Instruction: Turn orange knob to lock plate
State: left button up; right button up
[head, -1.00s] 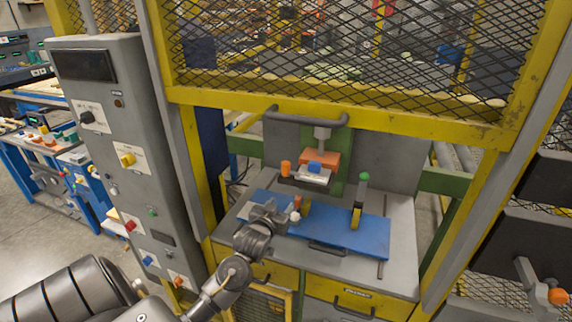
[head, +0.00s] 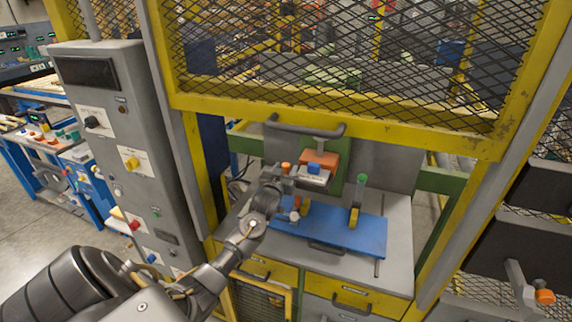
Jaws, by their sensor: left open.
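A small orange knob (head: 286,166) stands at the left end of a dark bar under the press head, beside an orange block (head: 320,157). A blue block (head: 314,168) sits on a grey plate (head: 313,178) there. A blue plate (head: 345,234) lies on the grey bench below, with a yellow clamp with a green tip (head: 357,202) on it. My left gripper (head: 282,180) is open, just below and in front of the orange knob. It hides part of the bar; I cannot tell whether it touches the knob. My right gripper is out of view.
The yellow mesh guard (head: 330,120) with its grey handle hangs above the opening. A grey control cabinet (head: 115,160) stands at the left, close to my arm. Another orange knob (head: 544,297) shows at the lower right. The right side of the bench is clear.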

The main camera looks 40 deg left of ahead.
pick_arm(q)
jog(key=shift+x, duration=0.8)
jog(key=c, duration=0.9)
jog(key=shift+d+n+g+y, duration=0.1)
jog(key=shift+n+g+y, duration=0.3)
jog(key=shift+n+y, duration=0.3)
jog(key=shift+c, duration=0.3)
jog(key=shift+n+g+y, duration=0.5)
jog(key=shift+n+y, duration=0.1)
jog(key=shift+y, duration=0.5)
jog(key=o, duration=1)
jog(key=shift+c, duration=0.2)
jog(key=shift+s+b, duration=0.1)
jog(key=shift+b, duration=0.2)
